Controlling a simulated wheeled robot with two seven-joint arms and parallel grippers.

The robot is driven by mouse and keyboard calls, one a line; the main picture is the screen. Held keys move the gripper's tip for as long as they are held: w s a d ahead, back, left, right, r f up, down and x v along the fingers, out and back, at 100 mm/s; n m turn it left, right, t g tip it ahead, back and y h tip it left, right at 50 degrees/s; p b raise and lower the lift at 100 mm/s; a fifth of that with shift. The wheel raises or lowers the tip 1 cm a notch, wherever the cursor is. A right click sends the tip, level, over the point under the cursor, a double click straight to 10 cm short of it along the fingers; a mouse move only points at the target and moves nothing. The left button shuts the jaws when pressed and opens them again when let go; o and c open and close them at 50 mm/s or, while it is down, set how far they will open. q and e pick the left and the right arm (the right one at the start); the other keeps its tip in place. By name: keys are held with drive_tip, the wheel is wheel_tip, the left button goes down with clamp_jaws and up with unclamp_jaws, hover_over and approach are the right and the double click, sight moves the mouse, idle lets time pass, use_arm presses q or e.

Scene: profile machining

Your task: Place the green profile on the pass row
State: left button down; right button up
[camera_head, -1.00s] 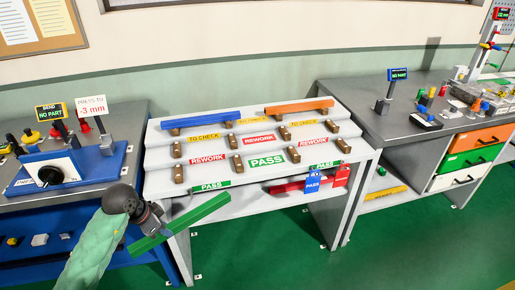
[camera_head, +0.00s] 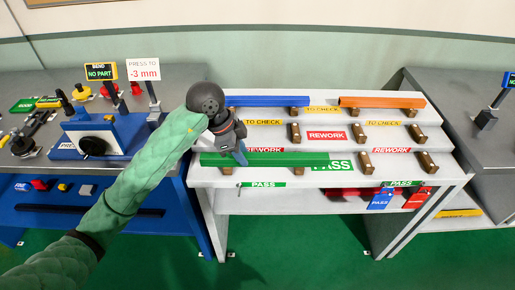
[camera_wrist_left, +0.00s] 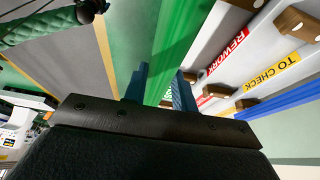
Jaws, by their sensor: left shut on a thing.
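The green profile (camera_head: 285,160) is a long bar held level over the lowest step of the white stepped rack (camera_head: 340,176), which carries the green PASS labels. My left gripper (camera_head: 240,153) is shut on the profile near its left part. In the left wrist view the profile (camera_wrist_left: 182,40) runs away between the two blue fingers (camera_wrist_left: 158,88). The profile partly covers the large PASS label (camera_head: 338,167). I cannot tell whether it touches the brown supports of that row. My right gripper is not in view.
A blue profile (camera_head: 266,101) and an orange profile (camera_head: 382,102) lie on the top TO CHECK row. Brown support blocks (camera_head: 365,163) stand along the steps. A blue press (camera_head: 105,137) is on the left bench.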

use_arm(q)
drive_tip(key=shift+w+f+p, duration=2.7)
drive_tip(key=shift+w+f, duration=2.25)
drive_tip(key=shift+f, duration=0.05)
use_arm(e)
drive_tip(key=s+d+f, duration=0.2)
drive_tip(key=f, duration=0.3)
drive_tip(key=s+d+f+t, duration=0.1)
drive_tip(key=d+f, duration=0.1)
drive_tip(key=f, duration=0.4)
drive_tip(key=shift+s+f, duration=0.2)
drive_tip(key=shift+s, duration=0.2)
use_arm(q)
drive_tip(key=shift+f, duration=0.1)
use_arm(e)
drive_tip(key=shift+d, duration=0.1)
use_arm(q)
drive_tip(key=c, duration=1.2)
unclamp_jaws()
drive_tip(key=shift+o, duration=0.4)
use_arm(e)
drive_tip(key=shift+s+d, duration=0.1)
